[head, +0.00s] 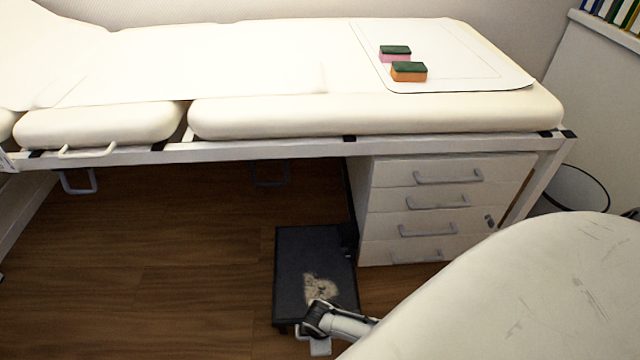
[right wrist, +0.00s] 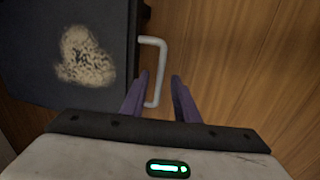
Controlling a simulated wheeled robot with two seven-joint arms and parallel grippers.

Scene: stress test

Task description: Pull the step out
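The step (head: 300,262) is a low dark platform with a pale worn patch, on the floor beside the drawer unit under the couch's front. Its dark top and worn patch also show in the right wrist view (right wrist: 105,25). A light grey U-shaped handle (right wrist: 161,58) sticks out from its edge. My right gripper (right wrist: 160,75) is open, with the handle's bar between its two purple fingers in that view. I cannot tell whether the fingers touch it. In the head view my right arm reaches over the step's near edge. My left gripper is in neither view.
The padded couch (head: 380,115) spans the back, with two sponges (head: 408,72) on it. A white drawer unit (head: 395,225) stands close right of the step. A pale rounded surface (head: 530,300) fills the lower right. Bare wood floor (head: 170,270) lies left.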

